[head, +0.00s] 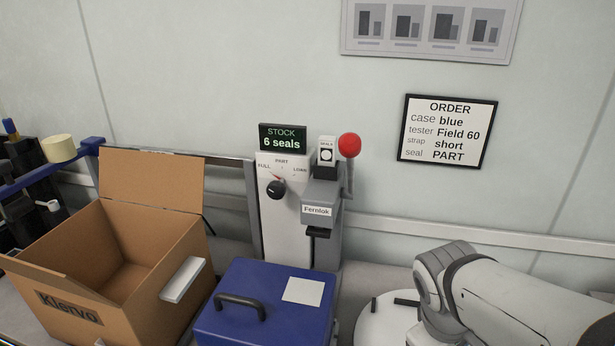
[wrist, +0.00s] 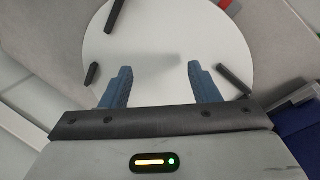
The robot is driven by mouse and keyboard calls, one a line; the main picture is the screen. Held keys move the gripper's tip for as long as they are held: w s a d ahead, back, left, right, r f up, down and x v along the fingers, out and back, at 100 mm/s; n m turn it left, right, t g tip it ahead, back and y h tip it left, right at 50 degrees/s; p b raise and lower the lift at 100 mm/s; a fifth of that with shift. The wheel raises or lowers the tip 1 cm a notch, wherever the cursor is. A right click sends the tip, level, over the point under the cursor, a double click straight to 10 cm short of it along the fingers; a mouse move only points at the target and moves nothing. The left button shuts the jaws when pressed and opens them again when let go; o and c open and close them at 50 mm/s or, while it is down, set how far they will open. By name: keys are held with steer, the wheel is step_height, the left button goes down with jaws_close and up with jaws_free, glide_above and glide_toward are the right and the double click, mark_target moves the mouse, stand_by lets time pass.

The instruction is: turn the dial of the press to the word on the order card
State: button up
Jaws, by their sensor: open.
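The press (head: 320,195) stands against the back wall, labelled Fernlok, with a red ball lever (head: 349,145). The dial's red mark points up and to the left, toward FULL as far as I can tell. The order card (head: 448,132) on the wall reads case blue, tester Field 60, strap short, seal PART. My gripper shows in the wrist view (wrist: 158,85), open and empty above a white round surface (wrist: 150,50). In the head view only my arm shows, well right of the press.
A blue case (head: 262,325) with a black handle stands in front of the press. An open cardboard box (head: 75,295) is at the left. A stock sign (head: 283,138) reads 6 seals. Several short black pieces (wrist: 232,78) lie around the white round surface.

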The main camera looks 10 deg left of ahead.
steer(key=w+a+r+n+t+h+p, duration=0.15)
steer(key=w+a+r+n+t, duration=0.35)
steer(key=n, duration=0.6)
steer(key=w+a+r+n+t+h+p, duration=0.1)
steer(key=w+a+r+n+t+h, duration=0.2)
steer(key=r+n, duration=0.5)
steer(key=a+r+n+t+y, duration=0.3)
steer(key=a+n+t, duration=0.1)
steer(key=a+n, duration=0.3)
steer(key=a+r+n+t+y, duration=0.2)
steer(key=a+r+n+t, duration=0.2)
steer(key=a+n, duration=0.3)
steer(key=m+b, duration=0.1)
steer(key=m, duration=0.4)
glide_toward(275, 194)
steer(key=w, duration=0.1)
steer(key=shift+t+y, duration=0.25)
steer(key=shift+t, duration=0.05)
steer(key=w, duration=0.5)
steer(key=w+d, duration=0.1)
steer(key=w, duration=0.1)
steer(key=shift+w+f+b, duration=0.15)
steer(key=shift+w+b, duration=0.05)
steer(key=shift+b, duration=0.15)
